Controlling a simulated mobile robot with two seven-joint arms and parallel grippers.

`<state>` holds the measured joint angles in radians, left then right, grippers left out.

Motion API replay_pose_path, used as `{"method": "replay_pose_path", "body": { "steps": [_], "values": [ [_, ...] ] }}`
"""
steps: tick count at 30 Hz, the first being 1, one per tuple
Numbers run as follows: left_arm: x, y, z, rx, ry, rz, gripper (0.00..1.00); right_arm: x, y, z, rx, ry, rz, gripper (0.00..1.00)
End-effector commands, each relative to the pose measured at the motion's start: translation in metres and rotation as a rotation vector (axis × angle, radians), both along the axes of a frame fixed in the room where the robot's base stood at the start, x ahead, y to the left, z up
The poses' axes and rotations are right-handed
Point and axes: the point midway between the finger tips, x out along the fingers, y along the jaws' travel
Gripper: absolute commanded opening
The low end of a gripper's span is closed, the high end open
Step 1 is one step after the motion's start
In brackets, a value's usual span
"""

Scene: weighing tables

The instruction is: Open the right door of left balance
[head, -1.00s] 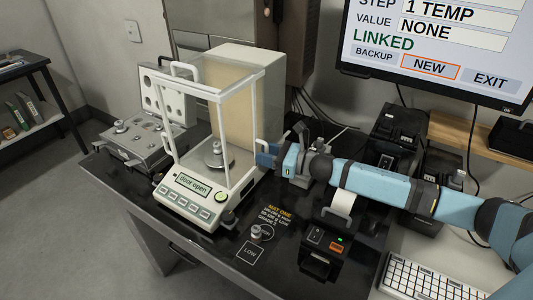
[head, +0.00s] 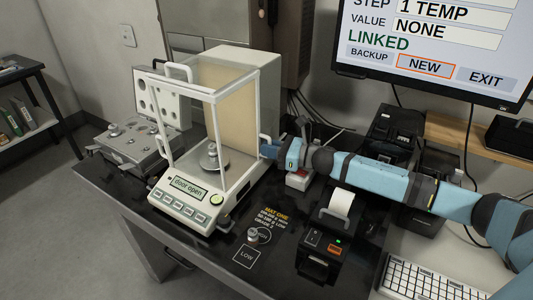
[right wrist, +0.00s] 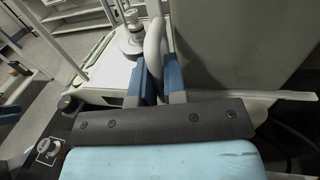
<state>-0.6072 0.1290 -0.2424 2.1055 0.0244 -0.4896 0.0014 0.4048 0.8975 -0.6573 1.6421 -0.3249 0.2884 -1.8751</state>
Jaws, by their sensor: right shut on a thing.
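The left balance (head: 185,205) stands on the black table, a glass case with white frame posts. Its display (head: 188,189) reads "door open". A metal weight (head: 210,160) stands on the pan inside. My right gripper (head: 270,148) is at the right side of the case, shut on the right door's handle (head: 265,139). In the right wrist view the pale curved handle (right wrist: 154,45) rises between the two blue fingers (right wrist: 154,82). The clear door panel is hard to make out, so I cannot tell how wide its gap is. My left gripper is out of view.
An open weight case (head: 125,147) stands left of the balance. A small weight (head: 252,236) stands on the mat in front. A printer (head: 322,255) with a paper roll is to the right, below my right arm. A monitor (head: 430,50) hangs above.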

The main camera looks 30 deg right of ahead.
Motion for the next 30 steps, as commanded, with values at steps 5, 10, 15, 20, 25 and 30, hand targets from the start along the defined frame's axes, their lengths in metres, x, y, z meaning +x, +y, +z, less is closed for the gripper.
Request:
{"method": "replay_pose_path", "body": {
  "steps": [5,10,15,20,25,30],
  "values": [
    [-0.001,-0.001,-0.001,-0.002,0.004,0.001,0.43,0.000,0.000,0.000,0.000,0.000,0.000,0.23],
    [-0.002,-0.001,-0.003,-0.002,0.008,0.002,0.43,0.000,0.000,0.000,0.000,0.000,0.000,0.37],
    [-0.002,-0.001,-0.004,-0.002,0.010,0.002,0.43,-0.001,0.000,0.000,-0.001,0.001,0.000,0.37],
    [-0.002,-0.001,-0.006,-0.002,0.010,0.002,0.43,-0.011,-0.009,-0.002,-0.001,0.001,-0.001,0.37],
    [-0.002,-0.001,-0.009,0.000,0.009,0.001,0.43,-0.031,-0.027,-0.003,-0.003,0.003,-0.002,0.37],
    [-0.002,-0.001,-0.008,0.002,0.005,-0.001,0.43,-0.047,-0.041,-0.002,-0.001,0.003,-0.002,0.37]
  ]
}}
